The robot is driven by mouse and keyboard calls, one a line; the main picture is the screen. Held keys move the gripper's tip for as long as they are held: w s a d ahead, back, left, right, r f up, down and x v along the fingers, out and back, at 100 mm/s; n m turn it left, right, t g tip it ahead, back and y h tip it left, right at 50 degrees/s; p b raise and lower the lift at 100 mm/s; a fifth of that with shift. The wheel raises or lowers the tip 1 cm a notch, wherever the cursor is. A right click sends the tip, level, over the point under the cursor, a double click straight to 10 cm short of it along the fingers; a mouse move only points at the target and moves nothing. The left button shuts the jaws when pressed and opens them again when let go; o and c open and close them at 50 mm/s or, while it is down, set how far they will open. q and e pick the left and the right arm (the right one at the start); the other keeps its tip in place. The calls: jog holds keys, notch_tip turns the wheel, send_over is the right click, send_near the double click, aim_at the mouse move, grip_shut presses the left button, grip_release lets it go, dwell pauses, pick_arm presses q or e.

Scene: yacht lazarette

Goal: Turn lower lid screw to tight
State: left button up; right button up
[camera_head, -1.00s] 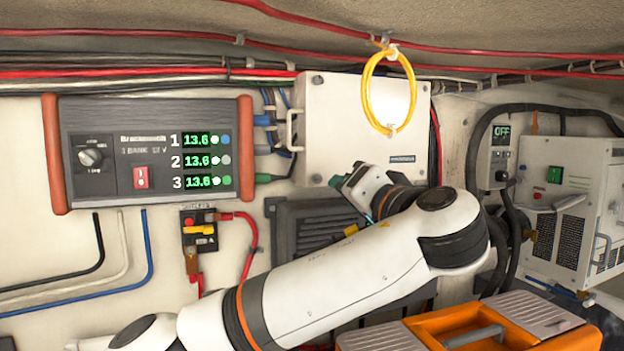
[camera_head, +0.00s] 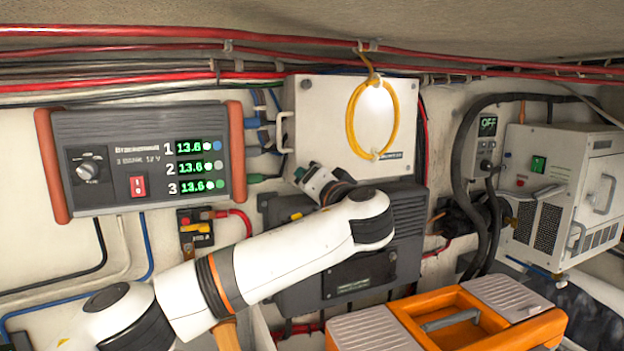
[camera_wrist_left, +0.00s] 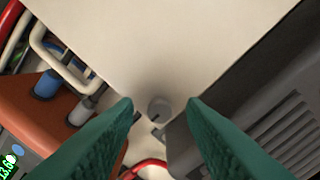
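The white box lid (camera_head: 330,110) hangs on the wall. In the left wrist view the lower lid screw (camera_wrist_left: 158,105) is a small grey round head at the lid's lower corner, between the two green fingertips. My left gripper (camera_wrist_left: 160,104) is open, with a gap on both sides of the screw head. In the head view my left gripper (camera_head: 303,174) is at the lid's lower left corner and covers the lower screw. The upper lid screw (camera_head: 305,83) shows at the lid's upper left. My right gripper is in neither view.
A yellow cable loop (camera_head: 352,130) hangs in front of the lid. A pale handle (camera_head: 281,132) and cable plugs lie left of the corner. A dark grey finned unit (camera_head: 408,220) is below the box. An orange toolbox (camera_head: 400,312) stands at the front.

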pick_arm(q)
jog(key=shift+c, duration=0.2)
jog(key=c, duration=0.6)
grip_shut()
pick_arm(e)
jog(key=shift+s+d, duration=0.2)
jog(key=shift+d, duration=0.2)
pick_arm(q)
jog(key=shift+f, duration=0.1)
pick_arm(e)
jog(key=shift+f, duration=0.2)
